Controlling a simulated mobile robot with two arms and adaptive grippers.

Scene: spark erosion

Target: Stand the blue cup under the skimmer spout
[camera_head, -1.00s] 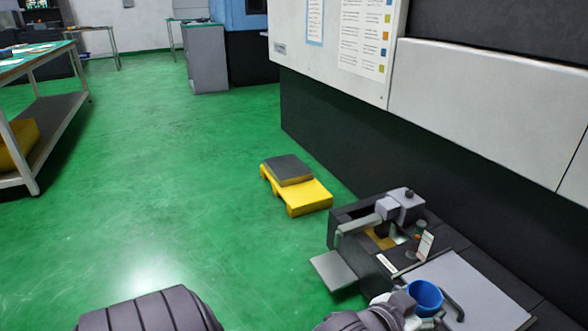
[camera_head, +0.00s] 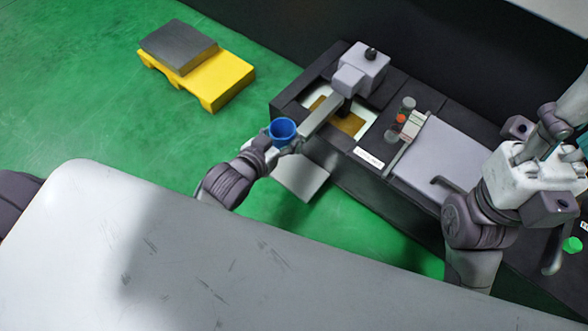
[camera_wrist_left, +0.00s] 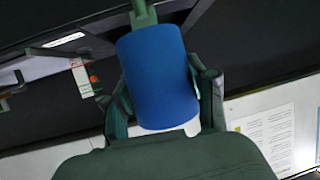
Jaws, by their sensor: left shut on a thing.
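The blue cup (camera_head: 283,133) is upright in my left gripper (camera_head: 280,146), its open top facing up. The left wrist view also shows the blue cup (camera_wrist_left: 158,78), with a finger of my left gripper (camera_wrist_left: 160,100) on each side of it. The skimmer spout (camera_head: 318,117) is a grey arm slanting down from the skimmer head (camera_head: 360,72). Its lower end is close to the cup's right rim; I cannot tell whether it is over the opening. A grey shelf (camera_head: 303,180) lies lower, and the cup is held above its level. My right arm is at the right; its fingertips are unclear.
The dark tank (camera_head: 340,160) with a grey lid (camera_head: 438,155) stands to the right of the cup. Small bottles (camera_head: 406,105) stand on it. A yellow step (camera_head: 215,80) with a grey top is on the green floor at upper left. Floor left of the cup is clear.

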